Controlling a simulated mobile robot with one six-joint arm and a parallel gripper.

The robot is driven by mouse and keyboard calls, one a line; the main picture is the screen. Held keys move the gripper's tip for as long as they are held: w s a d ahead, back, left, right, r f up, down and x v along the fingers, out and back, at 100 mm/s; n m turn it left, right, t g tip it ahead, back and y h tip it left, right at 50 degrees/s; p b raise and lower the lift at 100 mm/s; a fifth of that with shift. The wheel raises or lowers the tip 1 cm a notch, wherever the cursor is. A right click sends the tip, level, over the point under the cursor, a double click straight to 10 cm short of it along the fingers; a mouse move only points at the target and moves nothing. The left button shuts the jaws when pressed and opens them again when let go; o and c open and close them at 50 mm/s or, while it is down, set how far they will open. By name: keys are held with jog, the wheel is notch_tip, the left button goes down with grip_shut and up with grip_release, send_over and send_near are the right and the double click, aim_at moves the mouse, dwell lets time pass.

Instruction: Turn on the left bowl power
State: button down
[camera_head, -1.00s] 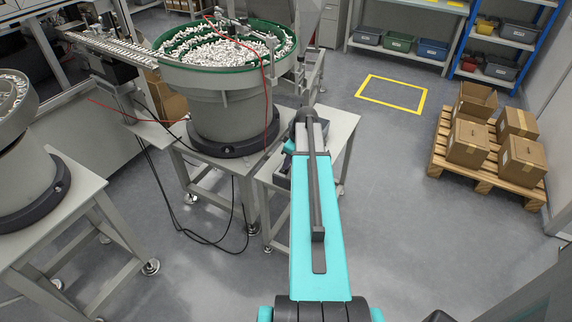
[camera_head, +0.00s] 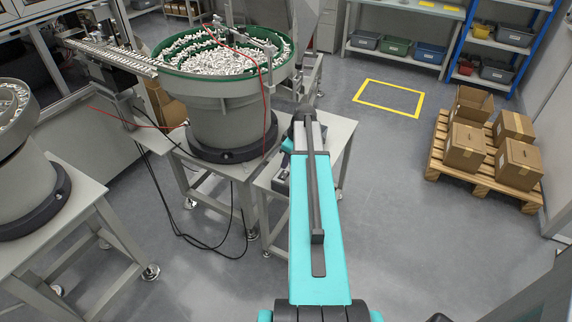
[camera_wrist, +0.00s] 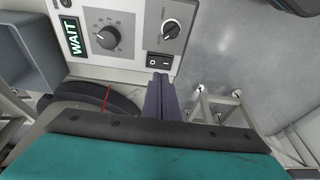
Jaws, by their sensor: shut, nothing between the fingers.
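A grey control box (camera_wrist: 115,68) shows in the wrist view, with a lit WAIT display (camera_wrist: 73,36), a round dial (camera_wrist: 107,38) and a rotary switch (camera_wrist: 171,28). A black rocker power switch (camera_wrist: 158,61) sits at its lower edge. My gripper (camera_wrist: 161,78) is shut and empty, its fingertips just below the rocker switch; I cannot tell whether they touch. In the head view a bowl feeder (camera_head: 222,117) full of small white parts stands in the centre; another bowl feeder (camera_head: 20,190) is cut off at the left. My arm hides my fingers there.
The feeders stand on grey tables (camera_head: 95,205). Black cables (camera_head: 185,235) hang to the floor between them. A pallet (camera_head: 475,180) with cardboard boxes stands at the right. Shelves (camera_head: 400,55) line the back.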

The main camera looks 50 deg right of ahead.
jog(key=shift+s+r+b, duration=0.2)
jog(key=shift+r+b, duration=0.25)
jog(key=a+b+v, duration=0.1)
jog(key=v, duration=0.7)
jog(key=shift+s+a+r+b, duration=0.3)
jog(key=shift+a+r+b, duration=0.05)
jog(key=shift+r, duration=0.05)
jog(key=shift+a, duration=0.1)
